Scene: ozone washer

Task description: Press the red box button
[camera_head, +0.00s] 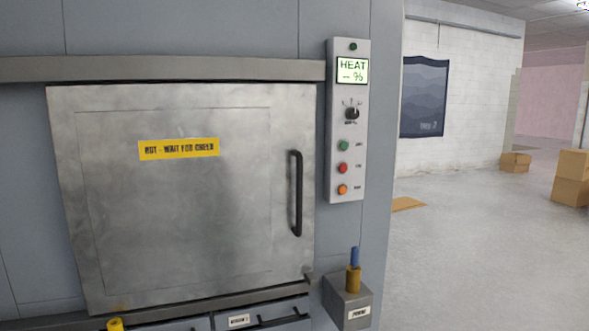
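The control panel (347,120) is a narrow grey box mounted upright to the right of the metal door. A red button (342,168) sits on it between a green button (344,146) above and an orange button (342,190) below. The small labels beside the buttons are too small to read. Higher up are a black knob (352,113) and a display (352,71) reading "HEAT -- %". My gripper is not in view.
The shut metal door (180,200) has a black vertical handle (296,193). A small grey box (348,300) holding a brown-and-blue upright piece (354,272) juts out below the panel. Open floor (470,250) and cardboard boxes (571,178) lie to the right.

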